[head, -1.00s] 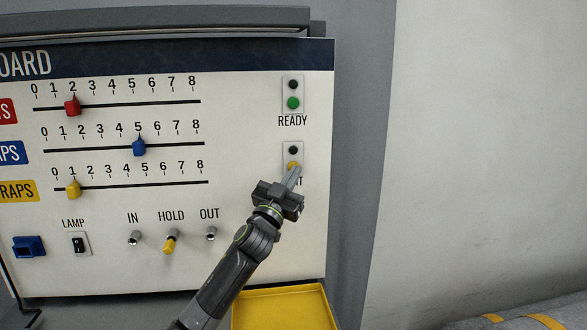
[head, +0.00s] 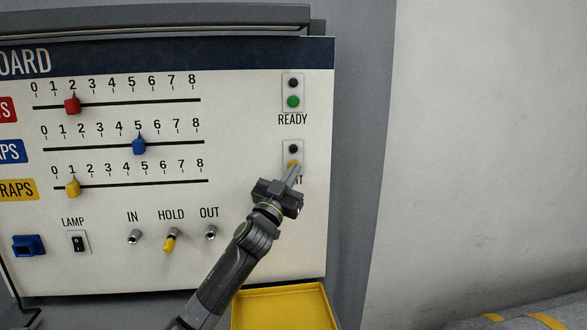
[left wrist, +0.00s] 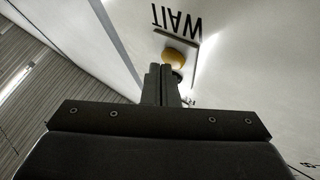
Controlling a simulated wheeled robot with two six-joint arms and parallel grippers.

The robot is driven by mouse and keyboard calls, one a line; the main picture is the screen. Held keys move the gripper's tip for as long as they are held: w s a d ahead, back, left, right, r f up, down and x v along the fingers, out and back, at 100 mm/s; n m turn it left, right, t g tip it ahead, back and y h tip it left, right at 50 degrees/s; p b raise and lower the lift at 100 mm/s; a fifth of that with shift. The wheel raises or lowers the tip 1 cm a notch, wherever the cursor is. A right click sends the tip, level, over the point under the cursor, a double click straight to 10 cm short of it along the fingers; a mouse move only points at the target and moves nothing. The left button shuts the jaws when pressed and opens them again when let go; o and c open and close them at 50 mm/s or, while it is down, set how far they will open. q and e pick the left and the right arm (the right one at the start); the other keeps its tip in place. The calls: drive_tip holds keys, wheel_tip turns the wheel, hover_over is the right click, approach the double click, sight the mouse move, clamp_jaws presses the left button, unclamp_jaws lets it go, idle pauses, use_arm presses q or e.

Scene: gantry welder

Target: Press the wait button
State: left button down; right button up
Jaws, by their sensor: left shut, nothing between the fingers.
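The yellow wait button (head: 292,163) sits on a small plate at the right of the white panel, below a dark lamp (head: 293,148). My left gripper (head: 296,170) is shut and empty, with its fingertips at the button and covering part of it and most of its label. In the left wrist view the yellow button (left wrist: 175,57) shows just beyond the closed fingertips (left wrist: 162,72), beside the word WAIT (left wrist: 177,20). I cannot tell whether the tips touch the button or whether it is pressed in. My right gripper is not in view.
A green READY button (head: 293,101) sits above on the same panel (head: 240,130). Sliders with red, blue and yellow knobs, a lamp switch (head: 79,243) and the IN, HOLD and OUT sockets lie to the left. A yellow tray (head: 285,308) is below.

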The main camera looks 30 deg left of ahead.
use_arm(q)
drive_tip(key=shift+w+a, duration=0.1)
drive_tip(key=shift+w, duration=0.05)
idle(0.3)
drive_tip(key=shift+s+d, duration=0.3)
drive_tip(key=shift+s, duration=0.1)
drive_tip(key=s+d+p, duration=0.1)
drive_tip(key=s, duration=0.1)
drive_tip(key=s+d+p, duration=0.1)
drive_tip(key=s+d, duration=0.1)
drive_tip(key=shift+s+d, duration=0.3)
drive_tip(key=shift+s, duration=0.1)
